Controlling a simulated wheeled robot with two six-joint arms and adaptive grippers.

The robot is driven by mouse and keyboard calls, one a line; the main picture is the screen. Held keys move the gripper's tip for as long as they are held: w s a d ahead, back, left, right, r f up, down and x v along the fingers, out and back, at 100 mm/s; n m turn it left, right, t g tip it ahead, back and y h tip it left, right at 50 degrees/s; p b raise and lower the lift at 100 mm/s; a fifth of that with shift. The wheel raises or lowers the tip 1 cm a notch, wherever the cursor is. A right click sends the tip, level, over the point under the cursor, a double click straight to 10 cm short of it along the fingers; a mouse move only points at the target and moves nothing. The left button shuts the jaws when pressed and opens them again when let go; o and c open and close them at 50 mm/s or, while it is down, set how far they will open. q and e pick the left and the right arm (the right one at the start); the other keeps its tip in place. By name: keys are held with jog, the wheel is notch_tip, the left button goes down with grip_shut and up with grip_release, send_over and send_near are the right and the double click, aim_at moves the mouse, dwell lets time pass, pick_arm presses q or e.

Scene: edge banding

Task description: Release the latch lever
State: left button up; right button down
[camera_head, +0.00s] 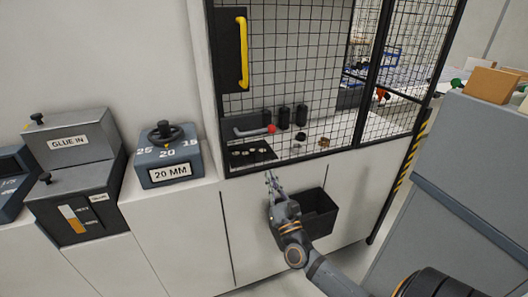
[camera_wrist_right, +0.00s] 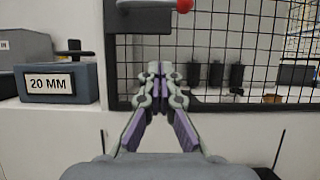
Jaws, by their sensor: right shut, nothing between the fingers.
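The latch lever (camera_head: 252,131) is a grey bar with a red knob (camera_head: 271,128) at its right end, low on the mesh guard. In the right wrist view the lever (camera_wrist_right: 150,6) and its red knob (camera_wrist_right: 184,5) are at the top edge, partly cut off. My right gripper (camera_head: 270,177) is below the lever, in front of the guard's bottom rail. In the right wrist view its fingers (camera_wrist_right: 153,72) are together, empty, and apart from the lever. My left gripper is not in view.
A yellow handle (camera_head: 242,52) is on the mesh guard (camera_head: 300,70). A black bin (camera_head: 318,212) hangs on the white cabinet beside my right gripper. A 20 MM dial box (camera_head: 168,160) and a GLUE IN unit (camera_head: 68,145) stand at left. A grey cabinet (camera_head: 465,190) stands at right.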

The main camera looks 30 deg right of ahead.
jog(key=p+x, duration=0.3)
jog(key=x, duration=0.7)
jog(key=shift+w+r, duration=0.1)
jog(key=shift+r, duration=0.05)
jog(key=r+p, duration=0.1)
jog(key=s+r+p, duration=0.1)
jog(key=r+p, duration=0.1)
jog(key=shift+s+a+r, duration=0.1)
jog(key=shift+a+r, duration=0.1)
jog(key=shift+d+r+n+y, duration=0.1)
jog(key=shift+r+n+y, duration=0.1)
jog(key=shift+n+y, duration=0.3)
